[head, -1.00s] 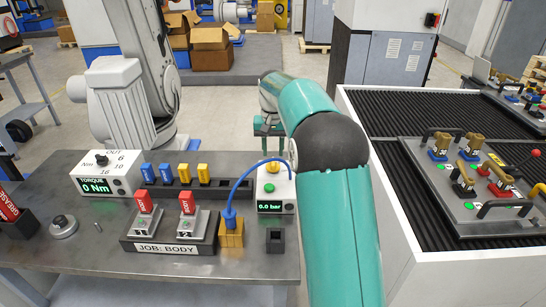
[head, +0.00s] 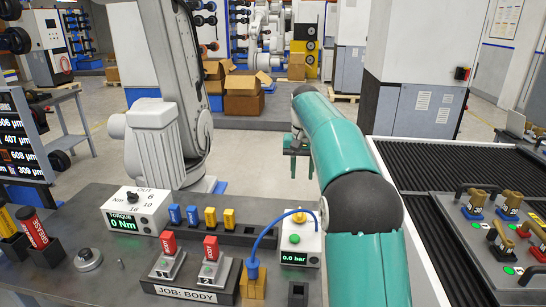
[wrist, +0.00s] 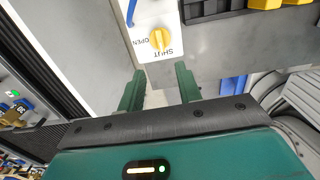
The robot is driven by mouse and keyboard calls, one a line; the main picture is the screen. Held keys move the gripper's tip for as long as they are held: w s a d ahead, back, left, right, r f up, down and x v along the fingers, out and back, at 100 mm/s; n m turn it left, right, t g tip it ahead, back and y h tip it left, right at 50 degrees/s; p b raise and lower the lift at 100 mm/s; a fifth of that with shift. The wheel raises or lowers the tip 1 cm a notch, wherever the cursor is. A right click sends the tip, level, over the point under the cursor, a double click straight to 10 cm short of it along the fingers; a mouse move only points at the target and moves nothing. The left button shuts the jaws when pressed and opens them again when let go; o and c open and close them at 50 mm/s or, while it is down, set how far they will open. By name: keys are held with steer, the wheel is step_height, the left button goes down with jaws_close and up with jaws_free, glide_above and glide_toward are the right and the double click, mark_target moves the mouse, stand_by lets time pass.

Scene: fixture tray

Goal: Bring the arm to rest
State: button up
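My gripper (head: 297,146) is at the end of my teal arm, raised above the bench beyond the white pressure box (head: 296,240). In the wrist view my gripper (wrist: 160,82) has its two green fingers apart, with nothing between them. The pressure box's yellow knob (wrist: 160,39), marked SHUT and OPEN, lies in front of the fingers in that view, apart from them.
The bench (head: 125,270) carries a torque box (head: 138,213), a JOB: BODY fixture (head: 190,290) with two red-tagged parts, and a row of blue and yellow pieces. A ribbed conveyor (head: 425,180) with a fixture tray (head: 480,255) stands at right.

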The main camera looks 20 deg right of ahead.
steer(key=s+a+r+n+t, duration=0.1)
steer(key=s+a+r+t, duration=0.2)
steer(key=s, duration=0.6)
steer(key=s+a+r+n, duration=0.1)
steer(key=s+a+r, duration=0.2)
steer(key=s+a, duration=0.45)
steer(key=s+a+f+n+t, duration=0.1)
steer(key=s+f, duration=0.3)
steer(key=s, duration=0.6)
steer(key=s+a+f+n+t, duration=0.1)
steer(key=s+f, duration=0.4)
steer(key=s, duration=0.4)
steer(key=shift+s+a+t, duration=0.25)
steer(key=shift+s+t, duration=0.05)
steer(key=shift+s, duration=0.1)
